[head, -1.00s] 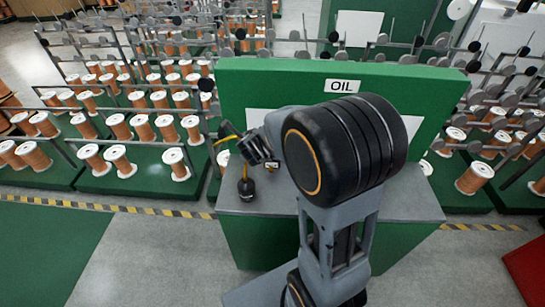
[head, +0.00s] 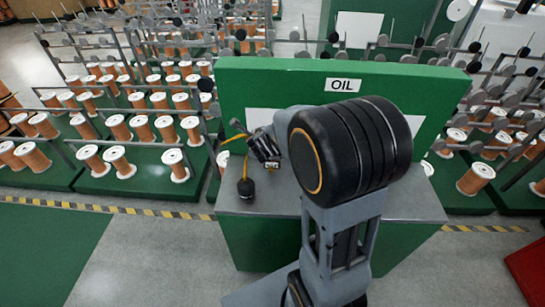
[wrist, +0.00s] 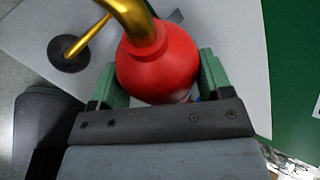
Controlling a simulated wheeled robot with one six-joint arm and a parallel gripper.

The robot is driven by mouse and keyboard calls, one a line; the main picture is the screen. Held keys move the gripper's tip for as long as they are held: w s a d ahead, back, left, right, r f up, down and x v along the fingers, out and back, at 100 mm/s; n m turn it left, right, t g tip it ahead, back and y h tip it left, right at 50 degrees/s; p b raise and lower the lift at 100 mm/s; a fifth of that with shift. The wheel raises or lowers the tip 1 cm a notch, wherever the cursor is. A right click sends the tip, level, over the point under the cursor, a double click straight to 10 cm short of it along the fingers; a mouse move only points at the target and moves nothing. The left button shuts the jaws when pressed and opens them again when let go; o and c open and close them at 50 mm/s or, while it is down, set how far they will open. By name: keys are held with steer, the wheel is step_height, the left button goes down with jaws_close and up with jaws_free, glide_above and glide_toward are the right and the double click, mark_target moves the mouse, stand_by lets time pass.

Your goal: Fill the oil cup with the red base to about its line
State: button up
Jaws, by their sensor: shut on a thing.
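My gripper (wrist: 158,88) is shut on a red oil can (wrist: 160,68), a round red body with a curved brass spout (wrist: 138,18) that runs out of the top of the wrist view. In the head view the gripper (head: 263,146) is over the left part of the bench, and my arm hides much of it. A black round piece (head: 245,188) with a thin stem stands on the bench at its left front. A black disc with a brass rod (wrist: 70,52) shows in the wrist view. I cannot make out a cup with a red base, nor an oil level.
The grey bench top (head: 415,205) has a green back panel (head: 280,85) with an OIL sign (head: 342,85). My arm covers its middle. Racks of copper spools (head: 115,125) stand behind and to the left. A yellow-black floor stripe (head: 100,207) runs left of the bench.

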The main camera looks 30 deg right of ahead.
steer(key=shift+w+d+f+b, duration=0.1)
steer(key=shift+d+f+b, duration=0.15)
steer(key=shift+d, duration=0.3)
steer(key=shift+d+f+b, duration=0.1)
steer(key=shift+d+b, duration=0.15)
steer(key=shift+d, duration=0.3)
steer(key=shift+d+f, duration=0.1)
steer(key=shift+d, duration=0.15)
steer(key=shift+d+f+b, duration=0.2)
steer(key=shift+d+b, duration=0.25)
steer(key=shift+d, duration=0.25)
steer(key=shift+d+f, duration=0.15)
steer(key=shift+d, duration=0.2)
steer(key=shift+d+f+b, duration=0.15)
steer(key=shift+d+b, duration=0.25)
steer(key=shift+d, duration=0.05)
steer(key=shift+d, duration=0.25)
steer(key=shift+w+d+f+b, duration=0.1)
steer(key=shift+d+f+b, duration=0.3)
steer(key=shift+d, duration=0.55)
steer(key=shift+w+d+f+b, duration=0.1)
steer(key=shift+d+f+b, duration=0.15)
steer(key=shift+d+b, duration=0.5)
steer(key=shift+d+f+b, duration=0.3)
steer(key=shift+d, duration=0.8)
steer(key=shift+d+f+h, duration=0.1)
steer(key=shift+d+h, duration=0.1)
steer(key=shift+h, duration=0.1)
